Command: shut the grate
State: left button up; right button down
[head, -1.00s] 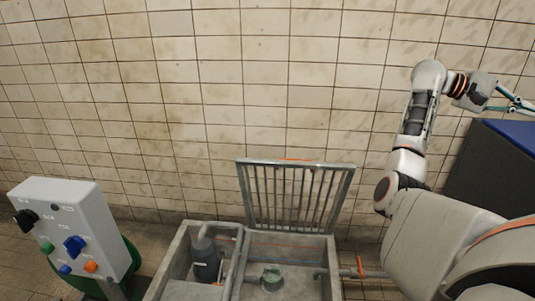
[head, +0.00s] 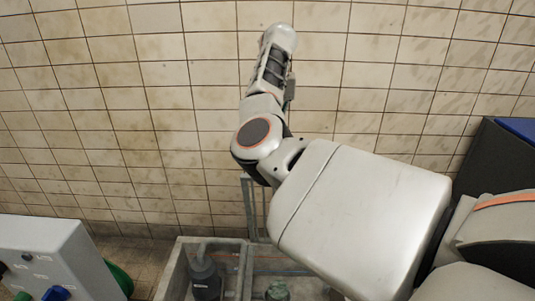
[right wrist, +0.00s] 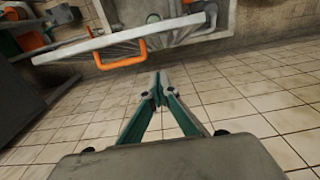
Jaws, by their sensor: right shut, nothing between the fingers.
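The grate (head: 249,208) stands raised at the back of the concrete basin (head: 180,272) in the head view. My right arm hides most of it; only its left bars show. In the right wrist view the grate's pale frame edge (right wrist: 85,48) crosses the upper part, with an orange handle (right wrist: 122,55) on it. My right gripper (right wrist: 160,88) is shut and empty, its tips just below the handle and edge in that picture, with no contact visible. My left gripper is in neither view.
A grey pump (head: 205,278) and a green fitting (head: 278,291) sit in the basin. A control box (head: 45,262) stands at the lower left. A dark cabinet with a blue top (head: 515,128) is at the right. The tiled wall (head: 150,120) closes the back.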

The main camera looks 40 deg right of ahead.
jog(key=s+f, duration=0.1)
jog(key=f, duration=0.2)
jog(key=s+a+f, duration=0.1)
jog(key=f, duration=0.3)
jog(key=a+f, duration=0.1)
jog(key=f, duration=0.3)
jog(key=shift+s, duration=0.4)
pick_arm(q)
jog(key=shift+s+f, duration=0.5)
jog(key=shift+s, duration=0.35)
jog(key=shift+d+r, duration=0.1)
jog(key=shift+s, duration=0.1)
pick_arm(e)
jog(key=shift+s+f, duration=0.1)
jog(key=shift+f, duration=0.05)
